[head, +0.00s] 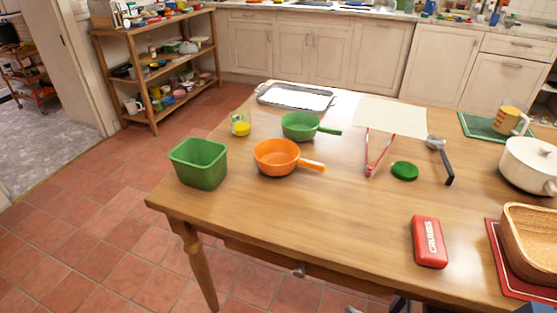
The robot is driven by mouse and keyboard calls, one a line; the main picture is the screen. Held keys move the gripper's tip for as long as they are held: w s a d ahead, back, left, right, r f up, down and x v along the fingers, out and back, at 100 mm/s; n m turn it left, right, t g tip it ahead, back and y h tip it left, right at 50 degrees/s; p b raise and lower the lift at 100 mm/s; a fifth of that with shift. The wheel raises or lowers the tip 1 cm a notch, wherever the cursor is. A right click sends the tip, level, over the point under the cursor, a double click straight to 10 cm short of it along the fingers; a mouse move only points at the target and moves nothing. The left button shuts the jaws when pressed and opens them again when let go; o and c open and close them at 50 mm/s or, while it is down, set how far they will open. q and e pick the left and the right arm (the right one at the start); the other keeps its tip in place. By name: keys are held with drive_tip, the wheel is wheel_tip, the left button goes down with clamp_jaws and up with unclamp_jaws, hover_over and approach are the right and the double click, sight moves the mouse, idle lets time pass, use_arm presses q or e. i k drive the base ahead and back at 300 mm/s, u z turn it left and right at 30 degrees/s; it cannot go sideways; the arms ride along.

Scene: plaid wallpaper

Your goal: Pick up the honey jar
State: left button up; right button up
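A small clear glass jar (240,124) with yellow in its lower part stands upright near the far left edge of the wooden table (320,215). It looks like the honey jar, but I see no label and cannot be certain. It is behind the green bin and left of the green pan, apart from both. Neither of my grippers can be made out in the head view.
A green bin (199,165), an orange pan (277,157) and a green pan (299,126) surround the jar. Red tongs (377,155), a green lid (404,171), a red box (429,242) and a white pot (528,163) lie farther right. The table's front middle is clear.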

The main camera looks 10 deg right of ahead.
sight(240, 118)
drive_tip(key=k, duration=0.5)
drive_tip(key=u, duration=1.2)
drive_tip(key=i, duration=4.9)
drive_tip(key=z, duration=3.95)
drive_tip(key=i, duration=0.35)
drive_tip(key=z, duration=0.1)
